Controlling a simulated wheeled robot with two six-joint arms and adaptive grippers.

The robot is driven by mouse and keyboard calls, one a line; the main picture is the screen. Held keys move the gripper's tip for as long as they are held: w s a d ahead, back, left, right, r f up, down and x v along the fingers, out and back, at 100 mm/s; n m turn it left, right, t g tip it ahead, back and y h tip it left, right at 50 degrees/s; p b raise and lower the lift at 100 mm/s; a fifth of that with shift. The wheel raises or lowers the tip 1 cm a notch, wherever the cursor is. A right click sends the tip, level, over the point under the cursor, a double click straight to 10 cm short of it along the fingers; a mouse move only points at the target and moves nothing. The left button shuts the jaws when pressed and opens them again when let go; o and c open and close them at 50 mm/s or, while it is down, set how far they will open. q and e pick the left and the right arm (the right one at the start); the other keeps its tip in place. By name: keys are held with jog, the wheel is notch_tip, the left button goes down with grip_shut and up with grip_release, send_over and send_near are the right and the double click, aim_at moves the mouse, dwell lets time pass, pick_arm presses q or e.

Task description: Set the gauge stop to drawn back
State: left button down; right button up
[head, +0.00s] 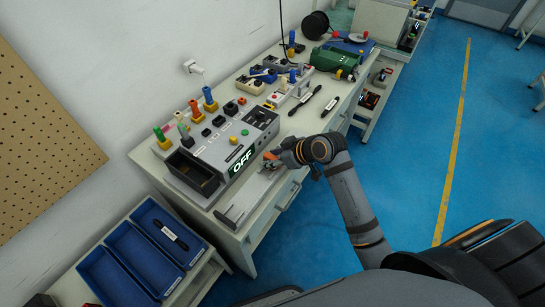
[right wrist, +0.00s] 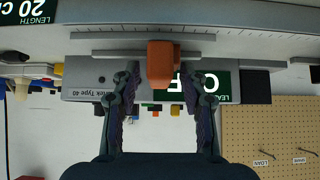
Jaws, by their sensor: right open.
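An orange block (right wrist: 160,62), which looks like the gauge stop, stands on a pale grey rail (right wrist: 150,35) in the right wrist view, which is upside down. My right gripper (right wrist: 164,80) is open, with one finger to each side of the block and clear gaps between. I cannot tell whether the fingertips reach past its face. In the head view my right gripper (head: 271,165) is over the bench's front edge, in front of the grey tester with the OFF sign (head: 241,161). The stop is hard to make out there. My left gripper is not in view.
The grey tester (head: 215,152) with an open dark bay stands behind the rail. Coloured posts (head: 209,100) line the back. Two dark labelled tools (head: 305,100) lie to the right. Blue trays (head: 145,250) are at lower left. The blue floor (head: 405,150) is clear.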

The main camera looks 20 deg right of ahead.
jog(key=shift+c, duration=0.5)
grip_shut()
jog(key=w+d, duration=0.2)
jog(key=d, duration=0.1)
jog(key=w+d, duration=0.2)
jog(key=d, duration=0.1)
jog(key=w+d, duration=0.2)
jog(key=shift+w+d+p, duration=0.35)
jog(key=shift+w+d, duration=0.05)
jog(key=shift+o, duration=0.5)
grip_release()
